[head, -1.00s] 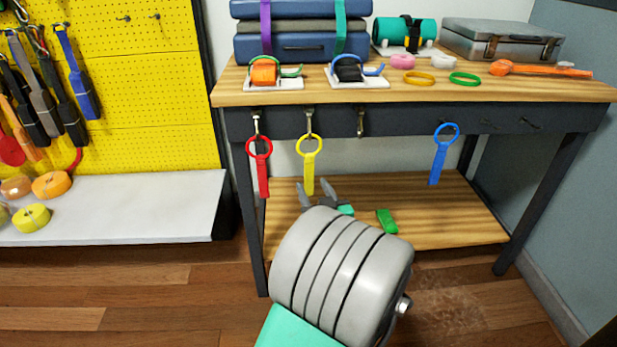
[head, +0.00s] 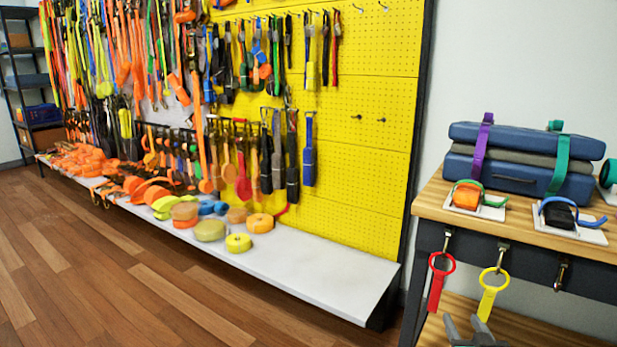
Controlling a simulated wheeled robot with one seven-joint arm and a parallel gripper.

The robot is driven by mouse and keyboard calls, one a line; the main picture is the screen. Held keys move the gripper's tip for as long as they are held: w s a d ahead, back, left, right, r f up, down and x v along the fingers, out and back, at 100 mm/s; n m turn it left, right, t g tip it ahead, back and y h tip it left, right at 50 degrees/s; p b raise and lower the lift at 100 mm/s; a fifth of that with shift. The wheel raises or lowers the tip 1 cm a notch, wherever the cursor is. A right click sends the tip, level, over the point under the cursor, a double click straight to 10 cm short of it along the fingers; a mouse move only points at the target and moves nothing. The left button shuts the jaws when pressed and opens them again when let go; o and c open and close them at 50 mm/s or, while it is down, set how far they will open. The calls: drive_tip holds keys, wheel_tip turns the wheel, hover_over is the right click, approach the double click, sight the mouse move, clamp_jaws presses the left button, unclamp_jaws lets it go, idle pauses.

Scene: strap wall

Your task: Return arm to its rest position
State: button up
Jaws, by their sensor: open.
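My gripper (head: 466,331) shows only in part at the bottom right edge of the head view, its two grey fingers spread apart. It looks open and empty, in front of the workbench's lower shelf. The rest of my arm is below the frame. A red strap loop (head: 438,281) and a yellow strap loop (head: 491,293) hang from hooks under the bench top, just above the gripper. I cannot tell the gap between the fingers and the yellow loop.
The workbench (head: 430,197) at right carries blue cases (head: 520,178) and two strap pads. A yellow pegboard (head: 365,160) with many straps stands over a long white ledge (head: 310,270) holding strap rolls. The wooden floor (head: 120,270) at left is clear.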

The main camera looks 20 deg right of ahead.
drive_tip(key=w+a+r+n+g+y+p, duration=0.2)
drive_tip(key=w+a+r+y+p, duration=0.1)
drive_tip(key=a+r+p, duration=0.45)
drive_tip(key=w+a+r+n+g+y+p, duration=0.3)
drive_tip(key=a+r+y+p, duration=0.15)
drive_tip(key=a+p, duration=0.5)
drive_tip(key=s+a+r+g+p, duration=0.3)
drive_tip(key=s+a+r+p, duration=0.2)
drive_tip(key=a+r+p, duration=0.3)
drive_tip(key=s+a+r+g+h+p, duration=0.1)
drive_tip(key=s+a+r+g+p, duration=0.2)
drive_tip(key=s+a+r+p, duration=0.3)
wheel_tip(320, 180, up, 6)
drive_tip(key=a+p, duration=0.2)
drive_tip(key=p, duration=0.1)
drive_tip(key=shift+f+m+g, duration=0.15)
drive_tip(key=shift+m+g, duration=0.15)
drive_tip(key=shift+s+d, duration=0.1)
